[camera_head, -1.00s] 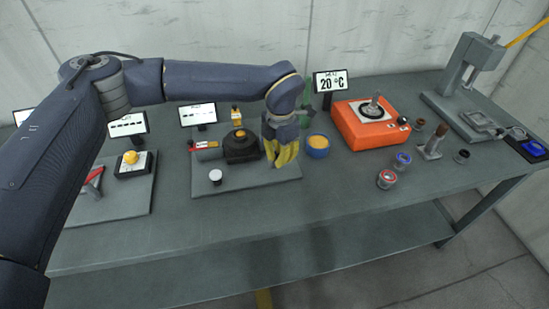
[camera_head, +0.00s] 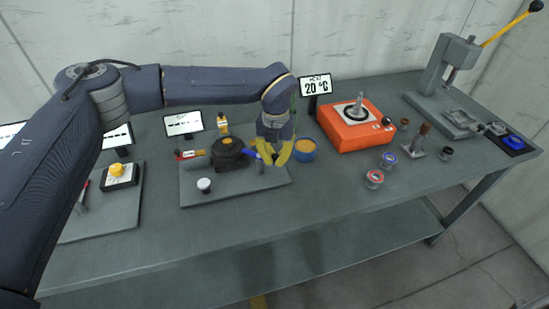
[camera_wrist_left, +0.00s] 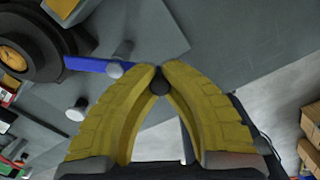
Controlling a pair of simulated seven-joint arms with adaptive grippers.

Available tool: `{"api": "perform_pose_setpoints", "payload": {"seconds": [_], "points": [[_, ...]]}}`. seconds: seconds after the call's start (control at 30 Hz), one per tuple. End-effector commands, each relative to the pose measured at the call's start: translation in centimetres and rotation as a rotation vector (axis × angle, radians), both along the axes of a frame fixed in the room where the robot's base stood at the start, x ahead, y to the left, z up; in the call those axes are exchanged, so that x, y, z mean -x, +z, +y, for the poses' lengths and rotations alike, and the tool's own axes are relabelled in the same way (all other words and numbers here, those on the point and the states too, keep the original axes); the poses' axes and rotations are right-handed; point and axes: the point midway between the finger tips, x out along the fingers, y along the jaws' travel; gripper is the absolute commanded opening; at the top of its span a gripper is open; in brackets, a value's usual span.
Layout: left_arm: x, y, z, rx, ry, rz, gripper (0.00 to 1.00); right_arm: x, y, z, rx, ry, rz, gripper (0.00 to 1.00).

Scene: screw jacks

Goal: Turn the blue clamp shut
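The blue clamp's bar (camera_head: 252,149) shows just left of my left gripper's fingers, beside the black round fixture on the grey plate. In the left wrist view the blue bar (camera_wrist_left: 92,65) runs from that fixture toward the left finger, which hides its end. My left gripper (camera_head: 272,160) points down over the plate's right part, its yellow fingers bowed and their tips nearly meeting. In the left wrist view, a small dark rounded spot shows at the tips of the gripper (camera_wrist_left: 161,72); I cannot tell what it is. Whether a finger touches the bar is unclear. My right gripper is out of view.
The black fixture (camera_head: 229,154) and a white-topped knob (camera_head: 204,186) stand on the plate (camera_head: 225,196). A blue bowl (camera_head: 305,151) with orange contents is close right of the gripper. An orange hotplate (camera_head: 345,133) stands farther right. The bench front is clear.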

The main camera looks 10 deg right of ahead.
Motion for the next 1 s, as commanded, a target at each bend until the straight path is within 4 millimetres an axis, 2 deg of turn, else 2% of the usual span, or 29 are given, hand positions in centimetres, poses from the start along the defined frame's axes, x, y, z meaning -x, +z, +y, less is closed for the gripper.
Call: {"api": "perform_pose_setpoints", "payload": {"seconds": [0.47,0.5,0.8,1.0], "points": [[-0.59,0.28,-0.11,0.005,0.015,-0.014,0.0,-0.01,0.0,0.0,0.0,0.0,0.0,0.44],[-0.61,0.29,-0.12,0.006,0.015,-0.015,0.07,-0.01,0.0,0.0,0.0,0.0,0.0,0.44],[-0.38,0.15,-0.08,0.003,0.014,-0.008,0.42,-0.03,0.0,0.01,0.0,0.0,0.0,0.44],[-0.27,0.09,-0.08,0.002,0.013,-0.006,0.43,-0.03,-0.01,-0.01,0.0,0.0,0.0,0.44]]}}
